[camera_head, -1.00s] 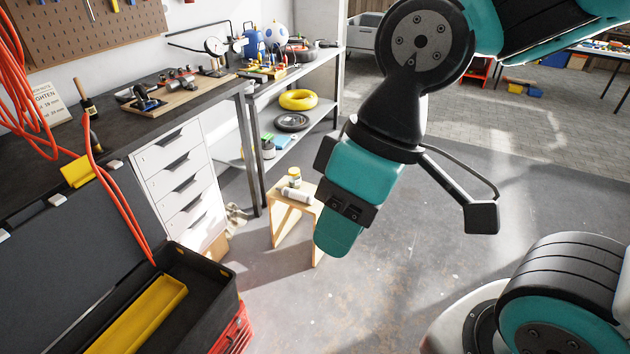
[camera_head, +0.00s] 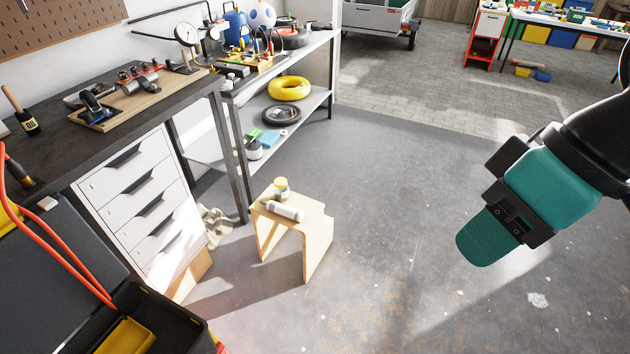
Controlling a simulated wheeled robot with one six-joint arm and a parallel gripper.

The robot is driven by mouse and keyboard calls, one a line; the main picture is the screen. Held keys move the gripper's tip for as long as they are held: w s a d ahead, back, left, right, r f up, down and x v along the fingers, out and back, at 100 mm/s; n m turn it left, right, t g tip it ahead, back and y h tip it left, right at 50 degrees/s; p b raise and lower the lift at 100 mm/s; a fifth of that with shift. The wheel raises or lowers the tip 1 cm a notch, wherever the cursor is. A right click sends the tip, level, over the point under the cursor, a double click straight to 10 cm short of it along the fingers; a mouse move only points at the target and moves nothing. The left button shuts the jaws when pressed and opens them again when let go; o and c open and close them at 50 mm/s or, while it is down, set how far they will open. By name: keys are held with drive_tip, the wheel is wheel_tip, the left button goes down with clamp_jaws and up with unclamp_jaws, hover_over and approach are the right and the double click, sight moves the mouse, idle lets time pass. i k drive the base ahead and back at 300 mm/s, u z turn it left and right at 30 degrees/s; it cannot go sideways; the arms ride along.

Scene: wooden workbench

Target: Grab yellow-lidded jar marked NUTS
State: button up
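A small pale jar (camera_head: 281,188) with a yellowish lid stands upright on a light wooden stool (camera_head: 316,222). Its label is too small to read, so I cannot tell whether it says NUTS. A white cylindrical bottle or tube (camera_head: 284,211) lies on its side just in front of the jar. My gripper (camera_head: 485,240), teal and black, hangs at the right, well apart from the stool and the jar. Its fingertips show from an angle that hides any gap, and I see nothing held.
A dark workbench (camera_head: 60,160) with white drawers (camera_head: 135,190) stands left of the stool. A metal shelf (camera_head: 310,105) with a yellow ring (camera_head: 289,88) is behind it. An open black toolbox (camera_head: 165,310) is at the lower left. The floor between stool and gripper is clear.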

sight(281, 187)
drive_tip(key=u, duration=0.15)
drive_tip(key=i, duration=0.85)
drive_tip(key=u, duration=0.65)
drive_tip(key=k, duration=0.55)
drive_tip(key=z, duration=0.7)
drive_tip(key=i, duration=1.2)
drive_tip(key=u, duration=0.65)
drive_tip(key=i, duration=0.75)
drive_tip(key=u, duration=0.8)
